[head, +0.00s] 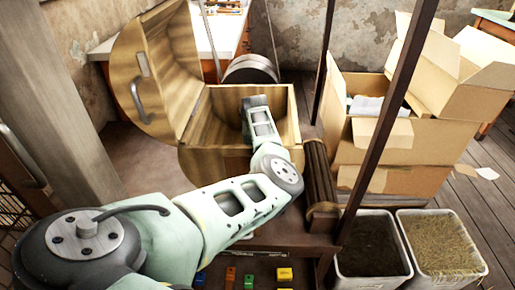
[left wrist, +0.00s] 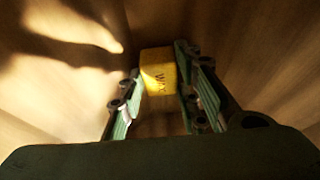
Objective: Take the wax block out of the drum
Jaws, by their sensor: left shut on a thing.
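The drum (head: 205,158) is a wooden-looking round container in the middle of the head view. Its lid (head: 150,62) with a metal handle is swung open to the left. My left arm reaches into the opening, and the gripper itself is hidden there in the head view. In the left wrist view, my left gripper (left wrist: 158,74) is shut on the yellow wax block (left wrist: 158,78), which has dark lettering on it. The block sits between the two fingertips, with the drum's wooden inner walls (left wrist: 250,40) around it. My right gripper is not in view.
Cardboard boxes (head: 415,145) stand right of the drum. Two bins (head: 372,245) and (head: 440,243) are at the lower right. A dark slanted post (head: 385,120) rises beside the drum. Several small coloured blocks (head: 285,274) lie at the bottom edge.

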